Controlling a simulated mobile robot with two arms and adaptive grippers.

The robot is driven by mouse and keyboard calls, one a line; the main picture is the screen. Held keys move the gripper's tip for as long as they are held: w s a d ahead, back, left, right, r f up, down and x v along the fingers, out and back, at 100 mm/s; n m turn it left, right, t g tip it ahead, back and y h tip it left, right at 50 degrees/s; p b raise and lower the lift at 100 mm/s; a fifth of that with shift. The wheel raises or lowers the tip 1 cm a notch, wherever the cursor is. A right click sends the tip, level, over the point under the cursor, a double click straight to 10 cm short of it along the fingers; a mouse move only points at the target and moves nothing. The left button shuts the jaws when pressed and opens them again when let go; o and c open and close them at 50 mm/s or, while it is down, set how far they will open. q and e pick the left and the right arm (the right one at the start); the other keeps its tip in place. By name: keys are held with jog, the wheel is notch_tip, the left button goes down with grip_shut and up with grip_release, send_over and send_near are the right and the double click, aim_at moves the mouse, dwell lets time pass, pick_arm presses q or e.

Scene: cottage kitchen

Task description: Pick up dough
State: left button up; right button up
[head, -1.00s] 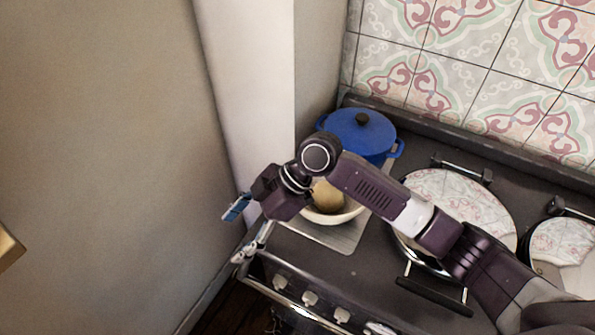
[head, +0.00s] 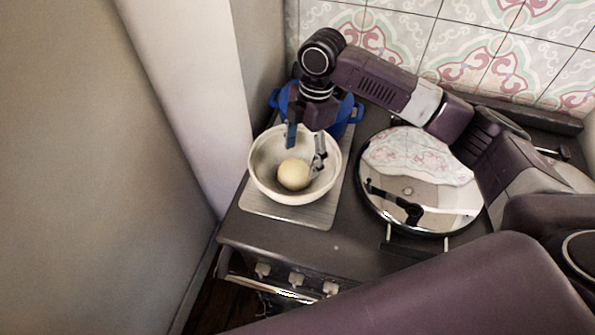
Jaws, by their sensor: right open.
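The dough (head: 293,174) is a pale round ball lying in a white bowl (head: 262,186) in the head view. The bowl stands on a light board at the left end of the stove top. My right gripper (head: 305,158) is open and points down over the bowl. One finger is above the bowl's back left part and the other is beside the dough's right side. I cannot tell whether a finger touches the dough. My left gripper is not in view.
A blue pot (head: 351,109) stands right behind the bowl, partly hidden by my right arm. A shiny round lid (head: 415,205) lies to the right. The wall (head: 190,100) is close on the left. Knobs (head: 296,279) line the stove front.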

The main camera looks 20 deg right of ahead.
aim_at(296, 164)
jog(key=f+p, duration=0.1)
jog(key=a+f, duration=0.1)
jog(key=f, duration=0.1)
jog(key=f+p, duration=0.1)
jog(key=f, duration=0.1)
jog(key=shift+s+a+p, duration=0.2)
jog(key=shift+a+p, duration=0.1)
jog(key=shift+a, duration=0.1)
jog(key=shift+f, duration=0.4)
jog(key=shift+w+r, duration=0.1)
jog(key=shift+w, duration=0.05)
jog(key=c, duration=1.2)
